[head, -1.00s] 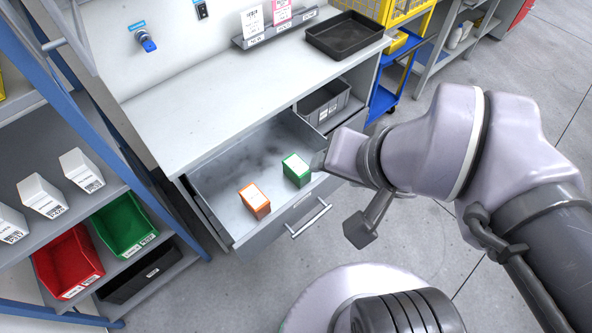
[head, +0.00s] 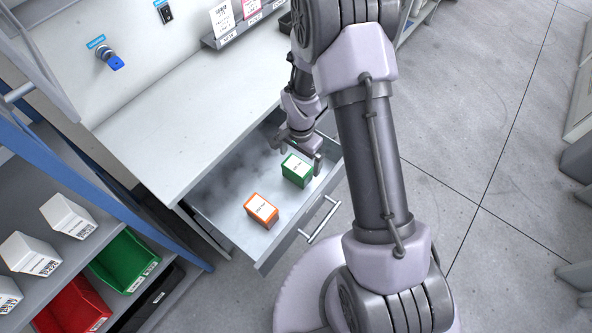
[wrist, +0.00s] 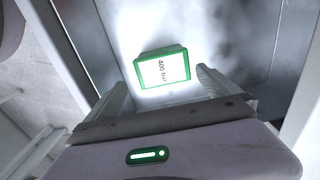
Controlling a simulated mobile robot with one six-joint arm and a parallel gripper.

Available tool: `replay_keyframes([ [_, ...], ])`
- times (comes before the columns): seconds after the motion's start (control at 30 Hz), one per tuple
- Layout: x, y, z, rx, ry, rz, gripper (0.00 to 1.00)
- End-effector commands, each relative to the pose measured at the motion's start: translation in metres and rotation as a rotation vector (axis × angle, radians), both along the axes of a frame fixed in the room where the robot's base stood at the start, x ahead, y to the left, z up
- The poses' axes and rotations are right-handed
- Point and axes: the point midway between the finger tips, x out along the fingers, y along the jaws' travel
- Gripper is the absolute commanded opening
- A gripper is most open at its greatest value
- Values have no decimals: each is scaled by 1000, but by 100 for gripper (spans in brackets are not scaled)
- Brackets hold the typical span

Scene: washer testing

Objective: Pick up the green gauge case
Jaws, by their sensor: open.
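The green gauge case (head: 297,170) is a small box with a white label on top. It stands in the open drawer, toward the drawer's right side. In the wrist view the green gauge case (wrist: 162,68) shows its label, "400 bar", just beyond the fingertips. My gripper (head: 303,152) is over the drawer at the case's back edge. In the wrist view my gripper (wrist: 163,82) is open, with a finger to each side of the case and nothing held. I cannot tell the exact height gap.
An orange case (head: 262,209) with a white label stands in the same drawer (head: 232,190), left of the green one. The drawer front with its handle (head: 320,220) is pulled out below the white worktop (head: 190,110). Shelving with a green bin (head: 124,262) and red bin (head: 73,305) stands at left.

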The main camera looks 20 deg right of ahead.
Motion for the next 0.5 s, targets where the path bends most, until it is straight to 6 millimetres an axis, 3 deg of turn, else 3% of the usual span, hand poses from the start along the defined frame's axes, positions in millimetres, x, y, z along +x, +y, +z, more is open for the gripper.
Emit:
replay_keyframes([
  [0.03,-1,0,-15,0,2,0,100],
  [0.27,0,1,-36,0,0,1,100],
  [0.5,2,6,-81,-1,1,0,100],
])
